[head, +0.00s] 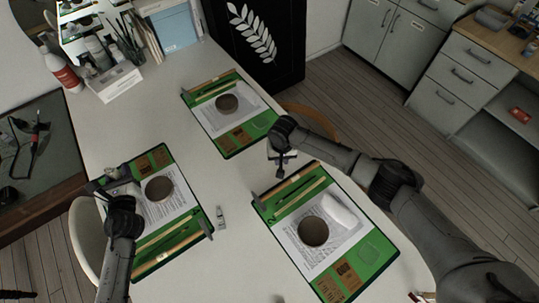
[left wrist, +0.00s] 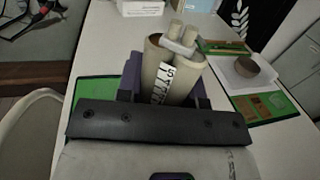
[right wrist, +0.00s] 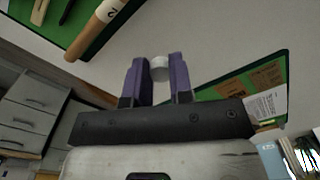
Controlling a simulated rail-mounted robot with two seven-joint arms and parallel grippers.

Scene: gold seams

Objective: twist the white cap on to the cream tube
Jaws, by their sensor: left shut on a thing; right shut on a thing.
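My left gripper (left wrist: 168,88) is shut on the cream tube (left wrist: 153,72), which shows in the left wrist view as two joined tan barrels with dark lettering, two narrow necks and a pale bridge. The necks point away from the gripper and look bare. In the head view this gripper (head: 119,188) is over the left mat, and the tube is mostly hidden. My right gripper (right wrist: 157,80) is shut on the small round white cap (right wrist: 159,68), held between purple fingertips. In the head view it (head: 282,170) is above the table between the two right-hand mats, well apart from the left gripper.
Green mats with papers and brown round pieces lie at the left (head: 205,244), back (head: 229,150) and right (head: 379,262). A white piece (head: 341,211) lies on the right mat. A small grey tube (head: 221,216) lies mid-table. Bottles and a brush holder stand at the back left.

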